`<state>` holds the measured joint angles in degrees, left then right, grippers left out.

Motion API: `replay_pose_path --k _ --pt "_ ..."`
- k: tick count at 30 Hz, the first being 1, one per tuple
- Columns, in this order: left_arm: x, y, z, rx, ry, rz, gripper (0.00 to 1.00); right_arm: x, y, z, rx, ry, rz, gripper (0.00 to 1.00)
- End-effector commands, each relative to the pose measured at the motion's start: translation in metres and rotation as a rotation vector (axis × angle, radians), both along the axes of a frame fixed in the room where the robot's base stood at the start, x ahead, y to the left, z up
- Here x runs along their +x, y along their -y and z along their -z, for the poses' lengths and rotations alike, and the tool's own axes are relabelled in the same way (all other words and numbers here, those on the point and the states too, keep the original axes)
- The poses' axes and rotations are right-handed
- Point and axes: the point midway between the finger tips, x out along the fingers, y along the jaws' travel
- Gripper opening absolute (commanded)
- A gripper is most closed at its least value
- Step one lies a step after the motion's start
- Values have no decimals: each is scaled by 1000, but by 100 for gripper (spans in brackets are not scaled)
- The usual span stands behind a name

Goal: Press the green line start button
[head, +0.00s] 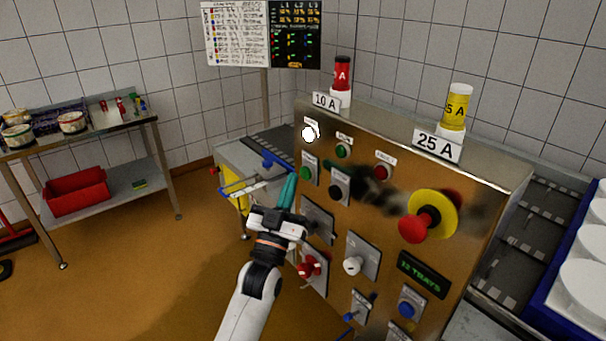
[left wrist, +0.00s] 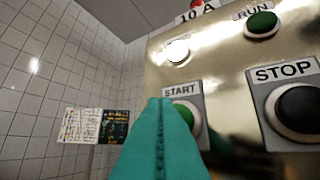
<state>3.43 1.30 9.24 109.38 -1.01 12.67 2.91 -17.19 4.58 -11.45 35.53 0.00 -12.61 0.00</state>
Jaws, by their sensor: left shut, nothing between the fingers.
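The green start button (head: 306,172) sits on a grey plate at the upper left of the metal control panel (head: 400,170). In the left wrist view the start button (left wrist: 187,117) shows under its START label, partly hidden by my fingers. My left gripper (head: 291,177) has teal fingers, closed together and empty, pointing up beside the panel's left edge, just left of and below the button. In the left wrist view the gripper's fingertips (left wrist: 160,102) overlap the button's left part. I cannot tell whether they touch it. My right gripper is not in view.
The black stop button (head: 336,190) is right of the start button, with the green run lamp (head: 341,151) above. A red mushroom button (head: 415,228) on a yellow collar sticks out further right. Knobs and switches sit below. A side table (head: 100,132) stands at left.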

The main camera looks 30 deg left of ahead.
Motion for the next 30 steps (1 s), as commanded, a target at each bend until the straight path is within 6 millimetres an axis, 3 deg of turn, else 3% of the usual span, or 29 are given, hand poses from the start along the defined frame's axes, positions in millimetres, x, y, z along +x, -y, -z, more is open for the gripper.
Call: replay_pose_path --k 30 --pt "8 3 0 -1 0 1 0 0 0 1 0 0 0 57"
